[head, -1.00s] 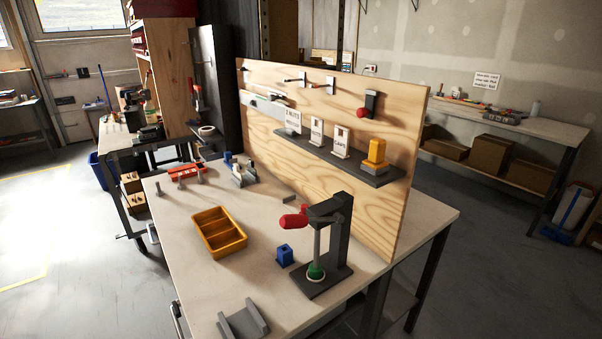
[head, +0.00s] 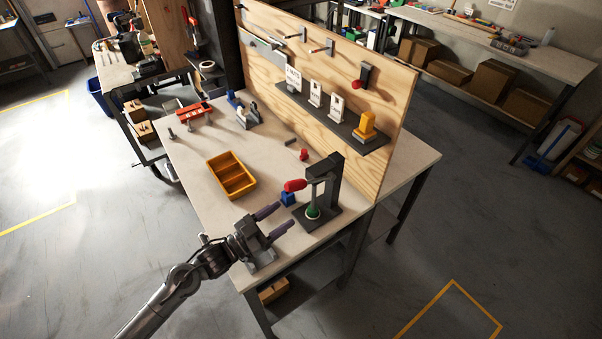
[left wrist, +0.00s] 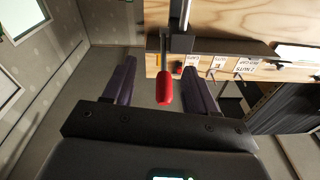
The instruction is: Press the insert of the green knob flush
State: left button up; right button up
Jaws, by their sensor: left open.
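The green knob (head: 312,211) sits on the base of a dark press (head: 335,185), under its rod. Its insert is too small to make out. The press's red handle (head: 295,185) sticks out to the left, above the knob. My left gripper (head: 285,216) is open and empty, just left of the press, with its fingers pointing toward it. In the left wrist view, the red handle (left wrist: 164,88) shows between the two spread fingers of my left gripper (left wrist: 160,64). I cannot tell how far ahead it is, and no contact shows. My right gripper is out of view.
A small red part (head: 303,154) lies behind the press. A plywood board (head: 388,95) with a shelf rises behind. The bench's right end (head: 400,165) is clear.

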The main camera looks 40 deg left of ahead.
aim_at(301, 180)
pick_arm(q)
notch_tip(301, 180, up, 4)
jog(key=a+m+t+h, duration=0.2)
jog(key=h, duration=0.2)
jog(key=p+x, duration=0.1)
jog(key=x, duration=0.9)
jog(key=shift+a+r, duration=0.1)
jog(key=shift+c, duration=0.2)
grip_shut()
